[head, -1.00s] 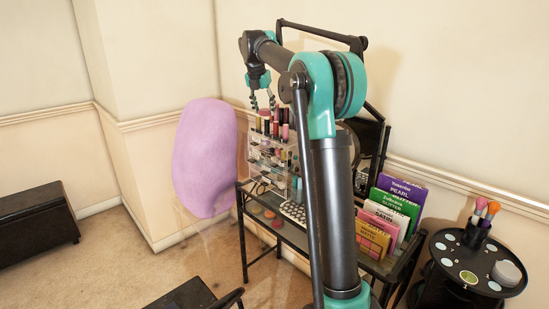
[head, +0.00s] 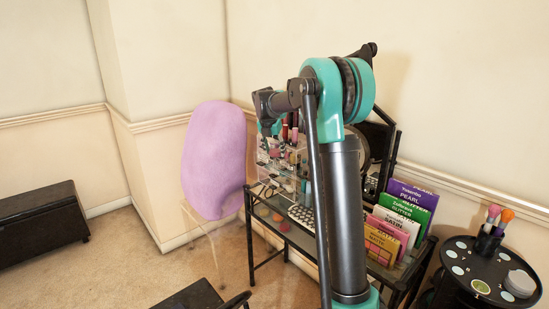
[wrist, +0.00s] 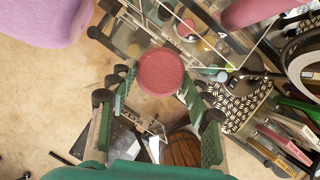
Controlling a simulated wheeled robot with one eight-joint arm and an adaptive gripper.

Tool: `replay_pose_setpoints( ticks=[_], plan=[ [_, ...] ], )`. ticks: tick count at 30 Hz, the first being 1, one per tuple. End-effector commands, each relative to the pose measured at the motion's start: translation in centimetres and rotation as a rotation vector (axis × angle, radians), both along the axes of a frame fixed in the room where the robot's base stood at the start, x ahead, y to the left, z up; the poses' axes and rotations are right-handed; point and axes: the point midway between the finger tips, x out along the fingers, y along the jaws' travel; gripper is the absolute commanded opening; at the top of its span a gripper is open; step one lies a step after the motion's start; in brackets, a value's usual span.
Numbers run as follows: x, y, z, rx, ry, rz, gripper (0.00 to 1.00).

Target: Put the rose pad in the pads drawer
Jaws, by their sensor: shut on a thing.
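A round rose pad (wrist: 160,72) sits between the fingertips of my gripper (wrist: 158,86) in the wrist view, and the gripper is shut on it. In the head view my gripper (head: 268,128) is by the upper front of the clear organizer (head: 284,172) on the vanity table. Its fingers are mostly hidden there by my arm and the clutter, and the pad cannot be made out. Clear organizer parts with small items (wrist: 185,30) lie beyond the pad in the wrist view. I cannot tell which drawer is the pads drawer.
A lilac rounded chair back (head: 214,160) stands left of the table. Palettes (head: 400,215) stand in a row at the table's right, near a patterned mat (head: 302,216). A black round side table (head: 488,270) holds brushes. Open floor lies left of the table.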

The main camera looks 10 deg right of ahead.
Motion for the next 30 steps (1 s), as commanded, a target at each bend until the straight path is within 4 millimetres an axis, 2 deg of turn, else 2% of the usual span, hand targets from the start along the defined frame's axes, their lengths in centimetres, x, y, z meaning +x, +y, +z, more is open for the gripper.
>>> replay_pose_setpoints(
  ticks=[7,17,18,22,30],
  plan=[
    [0.0,0.0,-3.1,0.0,0.0,0.0,0.38],
    [0.0,0.0,-3.5,0.0,0.0,0.0,0.38],
    [0.0,0.0,-3.4,0.0,0.0,0.0,0.53],
    [0.0,0.0,-3.4,0.0,0.0,0.0,0.69],
    [0.0,0.0,-3.4,0.0,0.0,0.0,0.7]
  ],
)
